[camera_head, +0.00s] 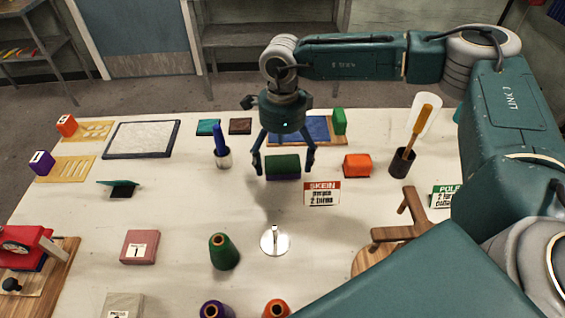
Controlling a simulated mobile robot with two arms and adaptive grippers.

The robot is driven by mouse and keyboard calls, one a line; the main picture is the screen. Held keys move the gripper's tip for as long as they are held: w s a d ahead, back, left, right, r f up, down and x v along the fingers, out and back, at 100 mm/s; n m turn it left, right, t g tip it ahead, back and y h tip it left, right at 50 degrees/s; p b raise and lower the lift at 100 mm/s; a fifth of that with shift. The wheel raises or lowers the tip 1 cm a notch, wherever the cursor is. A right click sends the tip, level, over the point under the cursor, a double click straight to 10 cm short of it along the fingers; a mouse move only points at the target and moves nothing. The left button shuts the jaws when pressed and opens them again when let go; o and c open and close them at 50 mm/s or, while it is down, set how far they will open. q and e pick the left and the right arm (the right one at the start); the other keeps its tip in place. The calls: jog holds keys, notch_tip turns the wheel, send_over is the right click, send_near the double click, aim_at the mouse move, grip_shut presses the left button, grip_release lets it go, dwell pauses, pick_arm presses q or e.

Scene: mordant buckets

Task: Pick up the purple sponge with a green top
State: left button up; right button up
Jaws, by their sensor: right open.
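The purple sponge with a green top (283,168) lies on the white table near the middle of the head view. My right gripper (284,170) points down at it from above. Its two fingers are spread, one at the left end of the sponge and one at the right end. I cannot tell whether the fingers touch it. My left gripper is not in view.
A SKEIN sign (321,194) stands just right of the sponge. A holder with a blue handle (222,150) is on the left, an orange sponge (356,165) and a dark cup (401,164) on the right. A green cone (223,251) stands in front.

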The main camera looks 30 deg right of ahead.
aim_at(283, 167)
notch_tip(283, 167, down, 2)
jog(key=shift+s+d, duration=0.1)
jog(key=shift+f, duration=0.3)
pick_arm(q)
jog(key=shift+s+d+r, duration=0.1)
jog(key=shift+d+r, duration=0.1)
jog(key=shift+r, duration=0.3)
pick_arm(e)
jog(key=c, duration=0.8)
jog(key=shift+c, duration=0.2)
jog(key=shift+r, duration=0.15)
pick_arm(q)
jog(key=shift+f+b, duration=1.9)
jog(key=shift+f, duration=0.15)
pick_arm(e)
notch_tip(283, 167, up, 20)
jog(key=shift+c, duration=0.4)
